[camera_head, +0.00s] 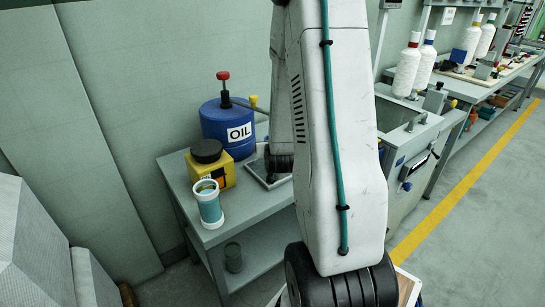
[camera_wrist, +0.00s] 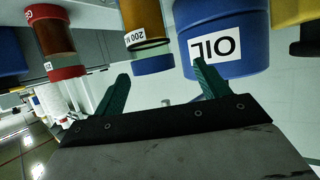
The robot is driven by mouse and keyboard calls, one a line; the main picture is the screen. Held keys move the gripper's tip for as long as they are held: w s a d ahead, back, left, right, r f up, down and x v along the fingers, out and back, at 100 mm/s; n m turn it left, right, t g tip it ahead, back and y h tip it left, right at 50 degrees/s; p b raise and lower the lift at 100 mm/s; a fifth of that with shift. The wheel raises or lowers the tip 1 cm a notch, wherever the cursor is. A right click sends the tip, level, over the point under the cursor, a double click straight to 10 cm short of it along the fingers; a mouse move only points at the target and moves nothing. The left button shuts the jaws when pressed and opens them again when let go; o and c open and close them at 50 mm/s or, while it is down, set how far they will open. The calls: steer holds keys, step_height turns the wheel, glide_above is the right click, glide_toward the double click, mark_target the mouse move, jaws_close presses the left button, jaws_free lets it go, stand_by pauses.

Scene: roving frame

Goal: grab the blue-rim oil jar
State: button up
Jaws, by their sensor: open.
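The blue-rim oil jar (camera_wrist: 145,25) shows in the wrist view, which is upside down. It has an amber body, a white label ending in "200 M" and a blue rim (camera_wrist: 153,65); its far end is cut off by the frame's edge. My gripper (camera_wrist: 161,70) is open, with its two dark green fingers apart and pointing toward the shelf things. The blue rim appears between the fingertips, and the jar looks beyond them, not held. In the head view my arm hides the jar and my gripper.
A blue can marked OIL (camera_head: 227,128) stands beside the jar; it also shows in the wrist view (camera_wrist: 225,20). A red-rim amber jar (camera_wrist: 52,35) is on the other side.

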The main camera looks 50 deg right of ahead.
steer(key=d+x, duration=0.1)
steer(key=x, duration=0.7)
steer(key=shift+s+r, duration=0.25)
steer(key=shift+s, duration=0.1)
steer(key=c, duration=1.4)
jaws_close()
steer(key=shift+r, duration=0.15)
